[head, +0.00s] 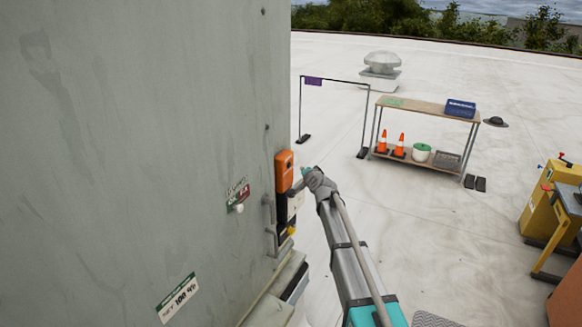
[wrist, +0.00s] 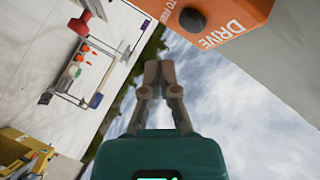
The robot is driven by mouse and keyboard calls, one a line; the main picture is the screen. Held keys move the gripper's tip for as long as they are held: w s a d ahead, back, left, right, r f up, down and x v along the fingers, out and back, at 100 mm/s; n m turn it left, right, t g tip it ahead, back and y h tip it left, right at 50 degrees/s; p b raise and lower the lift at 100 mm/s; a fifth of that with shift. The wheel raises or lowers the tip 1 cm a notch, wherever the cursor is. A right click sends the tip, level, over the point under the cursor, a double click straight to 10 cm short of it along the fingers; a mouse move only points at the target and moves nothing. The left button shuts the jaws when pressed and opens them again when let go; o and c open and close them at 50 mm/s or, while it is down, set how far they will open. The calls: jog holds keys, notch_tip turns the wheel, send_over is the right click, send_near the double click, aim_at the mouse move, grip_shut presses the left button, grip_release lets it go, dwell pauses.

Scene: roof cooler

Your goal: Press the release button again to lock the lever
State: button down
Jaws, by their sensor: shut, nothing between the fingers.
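An orange housing (head: 284,172) is mounted on the edge of the large grey cabinet (head: 150,130). In the wrist view the orange housing (wrist: 238,22) fills the upper right and carries white lettering that includes "DRIVE". A dark round part (wrist: 192,20), apparently the release button, is on it beside the lettering. My gripper (head: 291,191) is close to the right side of the housing in the head view. In the wrist view my gripper (wrist: 158,66) is shut and empty, its tips below the dark part, with a visible gap in the picture. I cannot identify the lever or its position.
A grey handle (head: 270,225) and yellow-black parts (head: 285,233) are below the housing. A small labelled switch (head: 238,207) is to its left. A shelf table (head: 425,107) with cones stands farther back. Yellow equipment (head: 540,210) is at right. The roof between is open.

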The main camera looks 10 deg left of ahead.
jog(key=shift+s+d, duration=0.3)
jog(key=shift+d, duration=0.45)
jog(key=shift+s+d, duration=0.25)
jog(key=shift+d, duration=0.45)
dwell(1.2)
